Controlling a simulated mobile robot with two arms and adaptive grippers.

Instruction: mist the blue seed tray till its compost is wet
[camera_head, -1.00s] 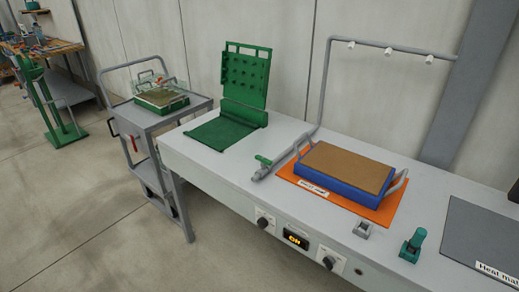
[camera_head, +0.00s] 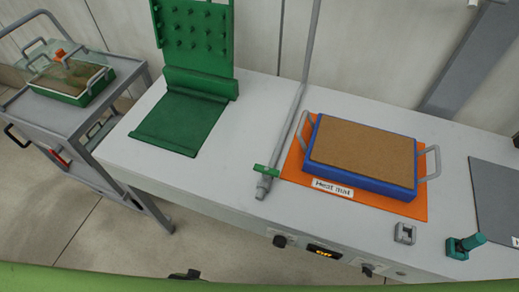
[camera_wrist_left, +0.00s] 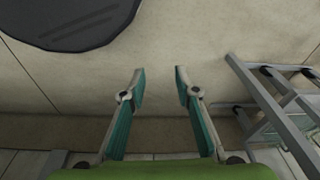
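The blue seed tray (camera_head: 362,182) sits on the orange heat mat (camera_head: 413,207) on the white bench. Its compost is an even light brown, and no spray is visible over it. A grey pipe (camera_head: 297,110) rises behind and left of the tray; its top is out of view. A green valve handle (camera_head: 266,170) lies across the pipe's low front end, left of the mat. My left gripper (camera_wrist_left: 159,78) is open and empty above the floor in the left wrist view, away from the tray. My right gripper is not in view.
A green plate with a pegged upright (camera_head: 180,122) stands left on the bench. A trolley (camera_head: 60,112) with a covered green tray is farther left. A grey holder (camera_head: 404,233) and a green-handled item (camera_head: 464,246) sit front right. Knobs and a lit display (camera_head: 323,251) line the bench front.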

